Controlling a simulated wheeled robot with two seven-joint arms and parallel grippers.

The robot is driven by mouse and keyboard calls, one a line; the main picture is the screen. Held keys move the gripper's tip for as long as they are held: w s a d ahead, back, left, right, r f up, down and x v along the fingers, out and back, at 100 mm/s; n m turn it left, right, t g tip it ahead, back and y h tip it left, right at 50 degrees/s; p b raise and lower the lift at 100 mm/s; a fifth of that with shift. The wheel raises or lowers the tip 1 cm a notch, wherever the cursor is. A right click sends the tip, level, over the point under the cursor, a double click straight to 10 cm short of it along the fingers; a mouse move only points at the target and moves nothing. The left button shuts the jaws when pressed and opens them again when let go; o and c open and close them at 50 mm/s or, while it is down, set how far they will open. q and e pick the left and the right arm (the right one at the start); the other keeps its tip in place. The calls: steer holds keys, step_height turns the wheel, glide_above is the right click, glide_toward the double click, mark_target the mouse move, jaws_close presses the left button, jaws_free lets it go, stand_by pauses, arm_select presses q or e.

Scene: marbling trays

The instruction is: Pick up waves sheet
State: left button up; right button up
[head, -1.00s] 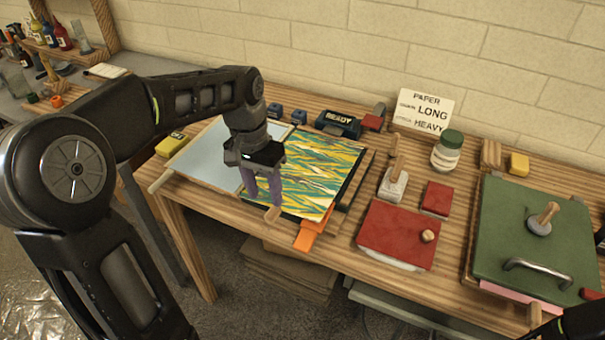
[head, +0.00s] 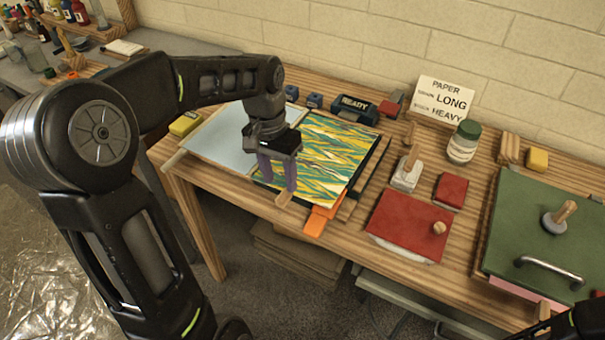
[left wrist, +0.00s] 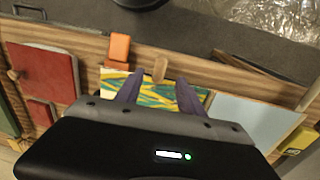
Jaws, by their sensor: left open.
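The waves sheet (head: 335,155) has yellow, green, teal and white wavy stripes. It lies on a dark board on the wooden table, beside a plain pale blue sheet (head: 222,150). My left gripper (head: 278,190) is open, its purple fingers pointing down at the front left part of the waves sheet. The left wrist view shows the waves sheet (left wrist: 150,92) between and beside the fingers (left wrist: 157,88), near a small wooden tab (left wrist: 160,68). I cannot tell whether the fingers touch the sheet. Only part of my right arm shows at the lower right; its gripper is not seen.
An orange clip (head: 319,220) sits at the table's front edge. To the right are a red board (head: 405,222), a white-based stamp (head: 406,174), a jar (head: 464,142) and a green board (head: 540,225). The READY box (head: 355,108) stands behind the sheet.

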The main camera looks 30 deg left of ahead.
mark_target(284, 194)
arm_select(q)
steer(key=f, duration=0.3)
steer(key=f+p, duration=0.1)
steer(key=f, duration=0.1)
steer(key=shift+w+d, duration=0.15)
steer(key=shift+d, duration=0.15)
steer(key=shift+c, duration=0.4)
jaws_close()
stand_by(0.4)
